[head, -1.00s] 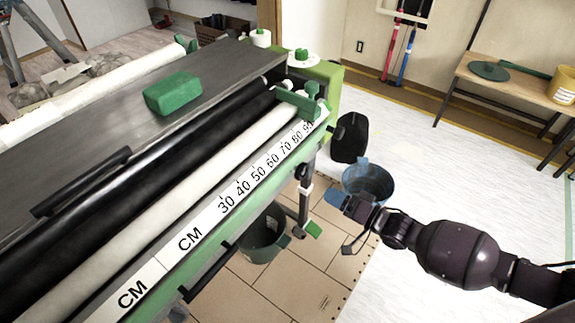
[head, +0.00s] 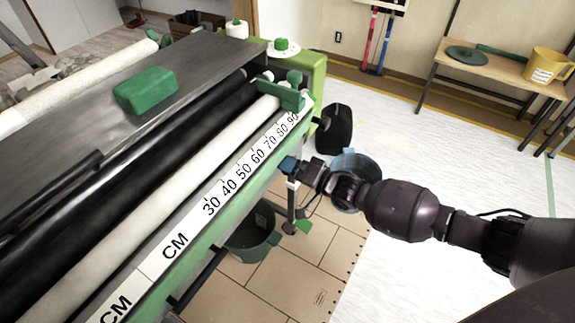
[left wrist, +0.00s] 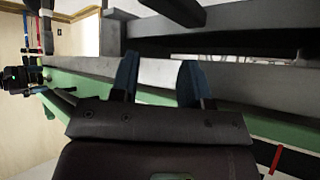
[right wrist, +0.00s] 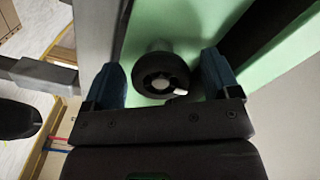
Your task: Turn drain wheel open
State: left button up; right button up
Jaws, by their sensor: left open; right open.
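A round black knob with a pale tip, seemingly the drain wheel (right wrist: 158,80), sits on a short stem on the machine's green panel (right wrist: 125,20) in the right wrist view. My right gripper (right wrist: 160,62) is open, with one blue finger on each side of the wheel; I cannot tell whether they touch it. In the head view, my right gripper (head: 288,166) is beside the machine's front edge, and the wheel is hidden there. My left gripper (left wrist: 157,68) is open and empty in front of the machine's grey bars and green rail (left wrist: 75,85); the head view does not show it.
The pasting machine (head: 150,215) fills the left, with a green block (head: 146,91) on top. A dark green bucket (head: 250,235) and a blue bucket (head: 350,168) stand on the floor below. A black object (head: 335,130) stands behind.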

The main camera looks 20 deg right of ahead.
jog(key=shift+w+a, duration=0.2)
pick_arm(q)
jog(key=shift+s+a+f, duration=0.1)
jog(key=shift+s+f, duration=0.1)
jog(key=shift+s, duration=0.2)
pick_arm(e)
jog(key=c, duration=0.9)
